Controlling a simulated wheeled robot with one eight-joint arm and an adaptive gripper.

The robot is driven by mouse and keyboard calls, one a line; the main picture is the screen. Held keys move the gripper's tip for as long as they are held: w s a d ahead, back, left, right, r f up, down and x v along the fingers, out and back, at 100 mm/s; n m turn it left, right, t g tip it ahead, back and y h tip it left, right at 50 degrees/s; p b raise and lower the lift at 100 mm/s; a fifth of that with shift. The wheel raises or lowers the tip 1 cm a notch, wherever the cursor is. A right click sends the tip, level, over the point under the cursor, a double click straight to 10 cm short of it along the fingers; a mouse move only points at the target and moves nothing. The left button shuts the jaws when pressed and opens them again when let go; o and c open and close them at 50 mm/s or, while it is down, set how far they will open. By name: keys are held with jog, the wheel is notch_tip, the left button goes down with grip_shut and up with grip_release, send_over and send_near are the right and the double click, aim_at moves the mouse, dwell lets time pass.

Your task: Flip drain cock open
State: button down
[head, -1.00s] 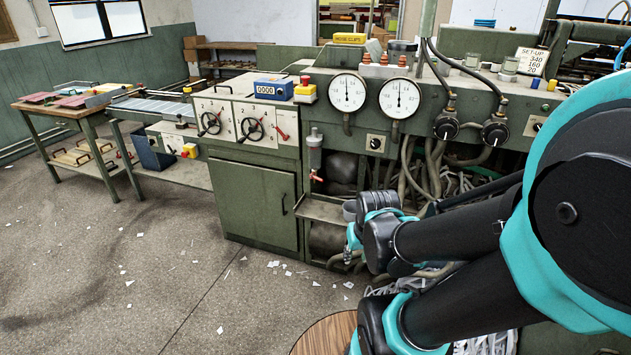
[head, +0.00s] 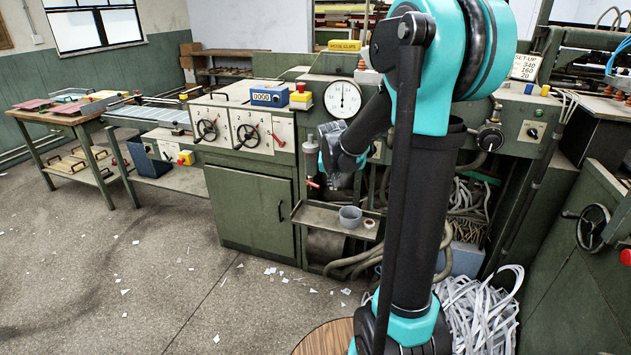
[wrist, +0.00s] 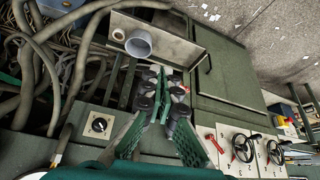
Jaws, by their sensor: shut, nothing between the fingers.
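The drain cock is the small red lever (head: 313,184) under the clear filter bowl (head: 311,158) on the green machine front in the head view. In the wrist view a bit of red (wrist: 207,64) shows just beyond and to the right of my gripper (wrist: 163,78), partly hidden by the fingers. My gripper is shut and empty. In the head view it is close on the right side of the bowl, its fingertips hard to make out. I cannot tell whether it touches the lever.
Below is a metal shelf (head: 300,212) with a grey cup (head: 350,215) and a small roll (head: 370,223). A pressure gauge (head: 343,98) is above. Hoses (head: 350,266) hang under the shelf. The green cabinet door (head: 250,212) is to the left. Open floor lies in front.

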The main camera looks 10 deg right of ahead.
jog(key=w+a+f+m, duration=0.1)
jog(key=w+a, duration=0.1)
jog(key=w, duration=0.9)
jog(key=w+a+f+m+t+h, duration=0.1)
jog(key=w+a, duration=0.1)
jog(key=w, duration=0.8)
jog(key=shift+w+m, duration=0.3)
jog(key=shift+w, duration=0.05)
send_over(314, 184)
jog(key=s+d, duration=0.1)
notch_tip(314, 184, down, 8)
jog(key=shift+s+r, duration=0.1)
jog(key=f, duration=0.4)
jog(key=shift+s+a+f, duration=0.15)
jog(key=shift+a, duration=0.1)
